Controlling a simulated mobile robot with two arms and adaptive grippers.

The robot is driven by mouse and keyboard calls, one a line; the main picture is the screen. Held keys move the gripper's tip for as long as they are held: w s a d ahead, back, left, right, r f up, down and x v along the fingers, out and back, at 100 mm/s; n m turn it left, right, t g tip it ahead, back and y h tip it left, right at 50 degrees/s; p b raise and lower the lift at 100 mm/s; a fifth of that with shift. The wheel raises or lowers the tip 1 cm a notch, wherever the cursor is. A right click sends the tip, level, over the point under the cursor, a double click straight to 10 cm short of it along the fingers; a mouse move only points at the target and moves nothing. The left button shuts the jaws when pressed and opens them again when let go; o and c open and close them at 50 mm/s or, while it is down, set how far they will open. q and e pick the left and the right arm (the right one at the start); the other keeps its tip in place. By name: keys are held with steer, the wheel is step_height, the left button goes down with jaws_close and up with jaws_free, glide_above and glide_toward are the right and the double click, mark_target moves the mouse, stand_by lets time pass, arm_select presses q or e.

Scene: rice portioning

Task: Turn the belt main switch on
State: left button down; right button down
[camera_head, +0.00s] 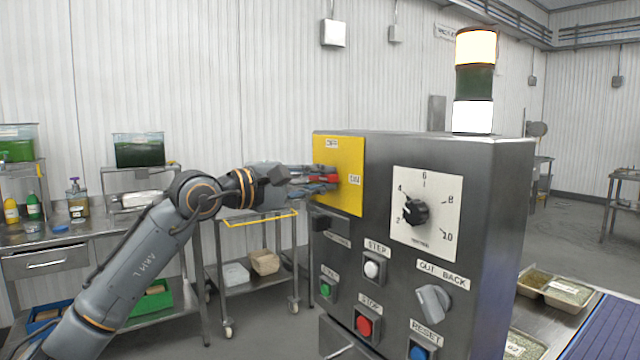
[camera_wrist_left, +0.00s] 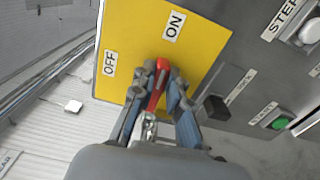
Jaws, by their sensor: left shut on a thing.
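The belt main switch is a red handle (camera_head: 325,178) on a yellow plate (camera_head: 345,200) at the upper left of the steel control cabinet. The plate has an OFF label (camera_head: 331,143) near its top and an ON label (camera_head: 355,180) at its right. My left gripper (camera_head: 318,180) reaches in from the left and is shut on the red handle. In the left wrist view the handle (camera_wrist_left: 157,85) sits between the fingers, and its tip points roughly toward the ON label (camera_wrist_left: 174,25). The fingers partly hide the handle. My right gripper is not in view.
The cabinet also carries a dial (camera_head: 417,211), a STEP button (camera_head: 374,268), a grey selector knob (camera_head: 433,302), and green, red and blue buttons. A lit signal tower (camera_head: 474,80) stands on top. A steel cart (camera_head: 256,262) stands behind my left arm. Food trays and a belt are at lower right.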

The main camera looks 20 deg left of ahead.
arm_select(q)
steer(key=shift+f+m, duration=0.15)
steer(key=shift+m, duration=0.25)
steer(key=c, duration=1.3)
jaws_free()
steer(key=v, duration=1.2)
